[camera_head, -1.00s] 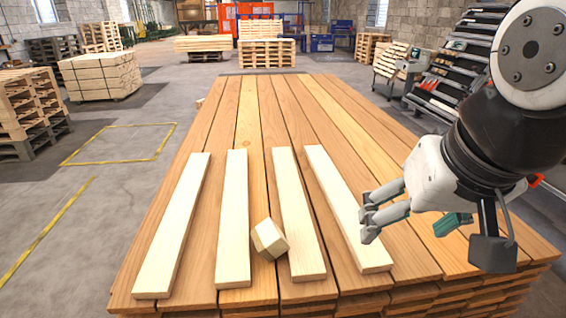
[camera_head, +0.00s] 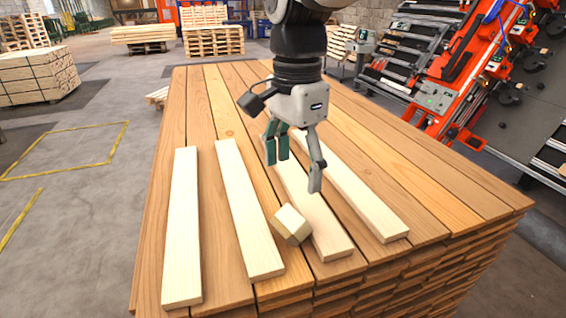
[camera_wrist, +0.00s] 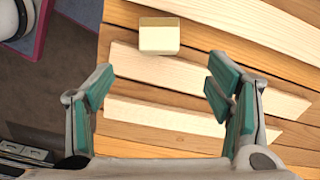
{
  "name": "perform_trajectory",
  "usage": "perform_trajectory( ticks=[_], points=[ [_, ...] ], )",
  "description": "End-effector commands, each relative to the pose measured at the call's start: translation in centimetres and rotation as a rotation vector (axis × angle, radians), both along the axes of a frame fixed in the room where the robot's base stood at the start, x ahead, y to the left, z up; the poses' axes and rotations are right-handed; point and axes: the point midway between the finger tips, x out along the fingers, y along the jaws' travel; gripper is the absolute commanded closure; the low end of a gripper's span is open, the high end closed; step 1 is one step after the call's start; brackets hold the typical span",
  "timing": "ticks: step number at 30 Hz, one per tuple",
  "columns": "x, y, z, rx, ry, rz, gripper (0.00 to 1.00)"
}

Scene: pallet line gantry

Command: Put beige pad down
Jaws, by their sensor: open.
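The beige pad (camera_head: 291,225) is a small block with a paler top face. It sits between the second and third pale boards from the left, near the stack's front end, and looks tilted against the third board. In the wrist view the beige pad (camera_wrist: 159,36) shows at the top middle, beyond the fingertips. My gripper (camera_head: 295,172) is open and empty, above the boards and behind the pad in the head view. In the wrist view my gripper (camera_wrist: 158,85) has its green-padded fingers wide apart, with only boards between them.
Pale boards (camera_head: 182,225) lie lengthwise on a large stack of brown planks (camera_head: 440,200). The far part of the stack top is bare. An orange rack (camera_head: 460,85) stands at the right. Pallets (camera_head: 213,40) stand at the back.

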Motion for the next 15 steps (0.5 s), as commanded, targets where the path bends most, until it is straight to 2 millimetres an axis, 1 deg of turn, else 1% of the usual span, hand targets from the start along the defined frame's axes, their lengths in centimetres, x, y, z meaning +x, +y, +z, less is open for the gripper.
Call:
perform_trajectory(
  ticks=[1,3,6,9,15],
  points=[
    [-0.1,0.0,-1.0,-0.002,0.005,0.0,0.27],
    [-0.2,-0.1,-2.4,-0.002,0.005,0.001,0.27],
    [-0.1,0.0,-4.0,-0.002,0.003,0.001,0.27],
    [-0.1,-0.1,-5.1,-0.001,0.002,0.001,0.27],
    [-0.2,0.0,-6.3,-0.001,0.002,0.001,0.27]
  ],
)
